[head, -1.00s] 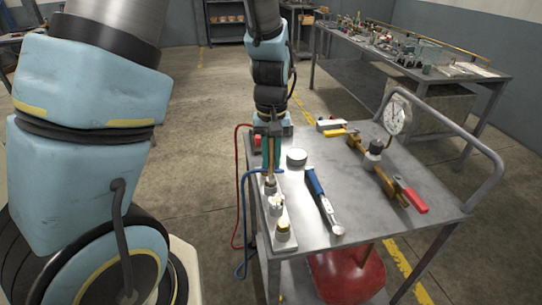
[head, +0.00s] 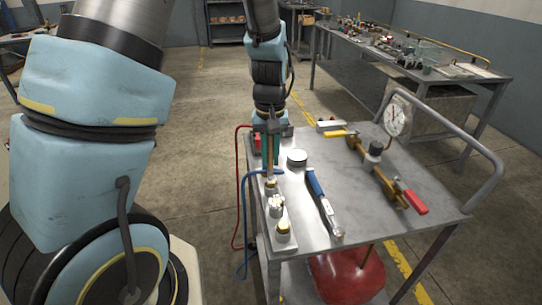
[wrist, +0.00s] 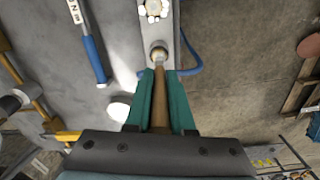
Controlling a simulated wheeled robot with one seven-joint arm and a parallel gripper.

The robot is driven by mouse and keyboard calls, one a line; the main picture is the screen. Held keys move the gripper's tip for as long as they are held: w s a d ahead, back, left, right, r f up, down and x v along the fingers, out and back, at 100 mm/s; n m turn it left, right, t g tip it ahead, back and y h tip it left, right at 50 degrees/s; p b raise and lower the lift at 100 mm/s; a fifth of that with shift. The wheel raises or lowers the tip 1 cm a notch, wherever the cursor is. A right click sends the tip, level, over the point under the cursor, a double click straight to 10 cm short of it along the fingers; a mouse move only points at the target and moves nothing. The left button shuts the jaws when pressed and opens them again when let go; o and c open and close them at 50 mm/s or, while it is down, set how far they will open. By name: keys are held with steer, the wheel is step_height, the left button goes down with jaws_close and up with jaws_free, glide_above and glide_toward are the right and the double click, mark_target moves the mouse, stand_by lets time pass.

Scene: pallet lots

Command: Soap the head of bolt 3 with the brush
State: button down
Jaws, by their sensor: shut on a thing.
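My gripper (head: 272,135) is shut on the wooden handle of the brush (wrist: 160,98), between its teal fingers, with the tip pointing down. A pale strip (head: 277,219) on the cart's left edge carries three bolts. The brush tip is at or just above the far bolt (head: 270,186), which shows below the tip in the wrist view (wrist: 159,53); I cannot tell if they touch. The middle bolt (head: 276,205) has white patches that look like foam, also in the wrist view (wrist: 153,8). The near bolt (head: 283,230) stands clear. No bolt numbers are readable.
A round white-topped tin (head: 297,157) and a blue-handled wrench (head: 318,193) lie right of the strip. A brass pipe with a red-handled valve (head: 413,200) and a gauge (head: 396,119) stand farther right. A blue hose (head: 245,215) hangs at the cart's left edge.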

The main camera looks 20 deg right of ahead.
steer(key=shift+s, duration=0.1)
stand_by(0.3)
steer(key=shift+s, duration=0.3)
steer(key=shift+s, duration=0.15)
steer(key=shift+s+a, duration=0.1)
steer(key=shift+s, duration=0.2)
steer(key=shift+w+p, duration=0.2)
steer(key=shift+p, duration=0.1)
steer(key=shift+w, duration=0.3)
steer(key=shift+w, duration=0.15)
steer(key=shift+w, duration=0.25)
steer(key=shift+r, duration=0.15)
stand_by(0.4)
